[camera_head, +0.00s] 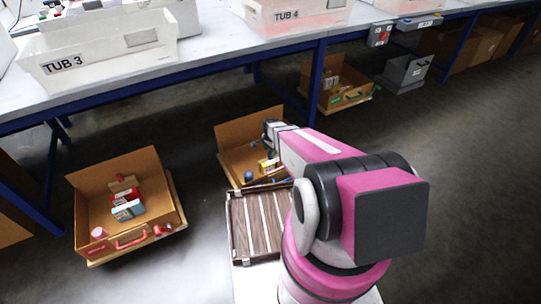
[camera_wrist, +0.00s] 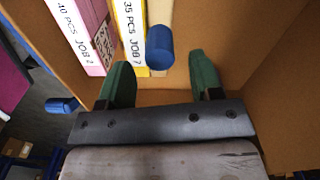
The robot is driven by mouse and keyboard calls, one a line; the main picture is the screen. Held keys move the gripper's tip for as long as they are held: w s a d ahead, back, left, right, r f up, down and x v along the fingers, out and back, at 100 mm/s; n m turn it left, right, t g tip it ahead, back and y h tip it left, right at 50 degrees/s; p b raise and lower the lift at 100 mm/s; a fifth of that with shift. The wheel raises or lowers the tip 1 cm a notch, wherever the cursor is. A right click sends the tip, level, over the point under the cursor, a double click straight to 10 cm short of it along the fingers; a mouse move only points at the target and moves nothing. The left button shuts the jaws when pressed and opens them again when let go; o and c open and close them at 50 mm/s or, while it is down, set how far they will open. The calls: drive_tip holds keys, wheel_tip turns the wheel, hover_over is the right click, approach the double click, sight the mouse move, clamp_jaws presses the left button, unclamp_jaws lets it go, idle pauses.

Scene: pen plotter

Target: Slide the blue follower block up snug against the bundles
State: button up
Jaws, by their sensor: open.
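In the wrist view, a blue rounded piece (camera_wrist: 160,48) stands beside the yellow bundle, ahead of my fingers and roughly between them. It looks like part of the blue follower; how far its body extends is unclear. A pink bundle (camera_wrist: 78,22) and a yellow bundle (camera_wrist: 133,30) with white labels stand at the upper left, and a cream piece (camera_wrist: 159,12) shows behind the blue one. My gripper (camera_wrist: 160,66) has two dark green fingers spread apart with nothing held between them. In the head view, my gripper (camera_head: 272,135) reaches over the cardboard box, its fingertips hidden.
The cardboard box (camera_head: 240,128) has walls close around my gripper. A second blue cylinder (camera_wrist: 62,105) shows at left in the wrist view. The table (camera_head: 220,50) overhangs behind.

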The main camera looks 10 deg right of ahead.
sight(274, 163)
drive_tip(key=shift+f, duration=1.95)
drive_tip(key=shift+c, duration=0.2)
clamp_jaws()
drive_tip(key=s, duration=0.2)
drive_tip(key=s+d, duration=0.1)
drive_tip(key=s, duration=0.1)
drive_tip(key=shift+s+d, duration=0.2)
drive_tip(key=shift+s, duration=0.05)
drive_tip(key=shift+o, duration=0.2)
unclamp_jaws()
drive_tip(key=shift+w, duration=0.1)
wheel_tip(274, 163, up, 11)
drive_tip(key=shift+f, duration=0.1)
